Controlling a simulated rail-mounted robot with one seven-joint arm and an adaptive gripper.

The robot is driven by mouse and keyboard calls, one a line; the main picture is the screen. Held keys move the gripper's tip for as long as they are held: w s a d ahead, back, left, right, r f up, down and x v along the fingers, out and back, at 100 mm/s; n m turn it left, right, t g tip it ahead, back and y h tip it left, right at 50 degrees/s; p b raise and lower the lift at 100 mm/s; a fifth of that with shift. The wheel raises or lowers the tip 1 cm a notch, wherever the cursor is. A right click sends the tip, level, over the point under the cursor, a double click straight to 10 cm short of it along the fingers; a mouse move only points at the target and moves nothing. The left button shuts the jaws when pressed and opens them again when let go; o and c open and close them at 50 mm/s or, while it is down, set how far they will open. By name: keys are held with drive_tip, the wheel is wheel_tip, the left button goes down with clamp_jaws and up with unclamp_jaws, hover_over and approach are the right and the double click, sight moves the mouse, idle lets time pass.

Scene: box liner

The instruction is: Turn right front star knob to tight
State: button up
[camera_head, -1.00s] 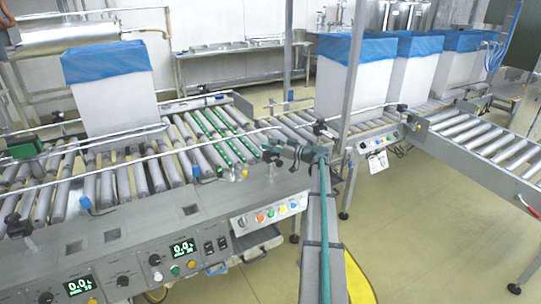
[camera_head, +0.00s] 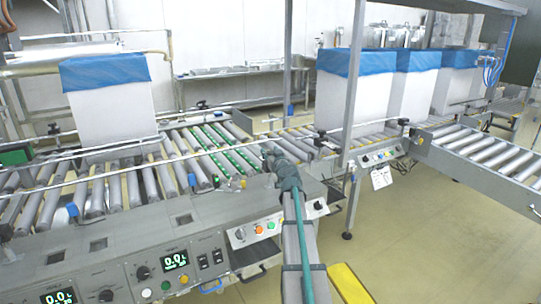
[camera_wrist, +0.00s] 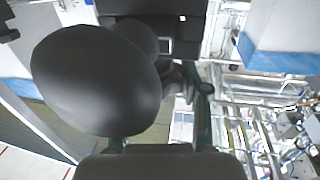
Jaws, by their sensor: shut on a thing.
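My gripper (camera_head: 268,152) is at the near guide rail of the roller conveyor, just right of the green-striped rollers. It is shut on what appears to be the right front star knob. The knob itself is hidden by my fingers and wrist, so its angle and tightness cannot be seen. In the wrist view, a large dark grey rounded shape fills the left and middle and hides much of the grip.
A white box with a blue liner (camera_head: 104,100) stands on the rollers at left. Several similar boxes (camera_head: 355,95) stand at the back right. A dark clamp knob (camera_head: 321,134) is right of my gripper. The control panel (camera_head: 262,229) lies below.

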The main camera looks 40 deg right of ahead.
drive_tip(key=shift+m+h, duration=0.3)
drive_tip(key=shift+h, duration=0.1)
drive_tip(key=o, duration=1.2)
drive_tip(key=shift+c, duration=0.2)
drive_tip(key=shift+s, duration=0.1)
drive_tip(key=v, duration=1.1)
drive_tip(key=shift+s+a+r, duration=0.2)
drive_tip(key=shift+s, duration=0.15)
